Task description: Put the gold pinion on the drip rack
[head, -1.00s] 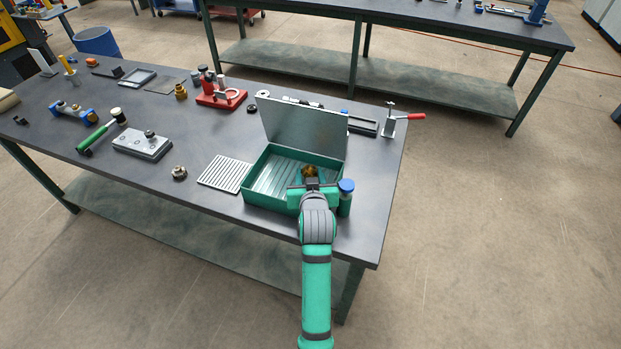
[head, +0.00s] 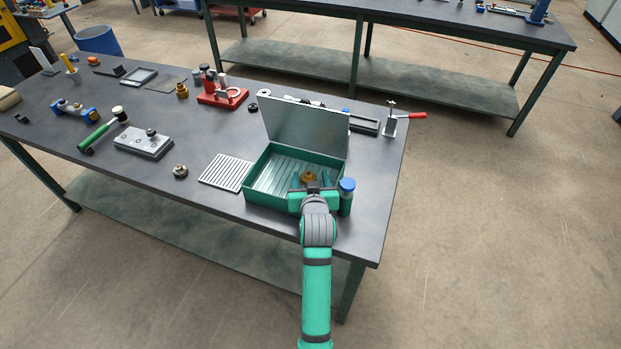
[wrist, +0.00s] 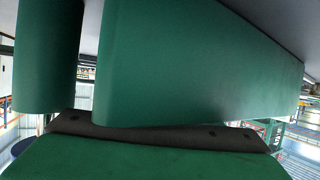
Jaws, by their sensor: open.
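The gold pinion (head: 309,176) is inside the green open-lidded box (head: 262,198), near the box's front right. My gripper (head: 311,182) reaches over the front wall of the box. Its green fingers are open, one on each side of the pinion; whether they touch it I cannot tell. The drip rack, a pale slatted plate (head: 225,173), lies flat and empty on the table just left of the box. The wrist view shows mostly large green surfaces up close, and the pinion is not visible there.
The box's grey lid (head: 307,130) stands raised at the back. A blue-capped cylinder (head: 347,190) is close to my gripper's right. A small metal part (head: 180,171) and a grey block (head: 143,143) lie left of the rack. The table front is clear.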

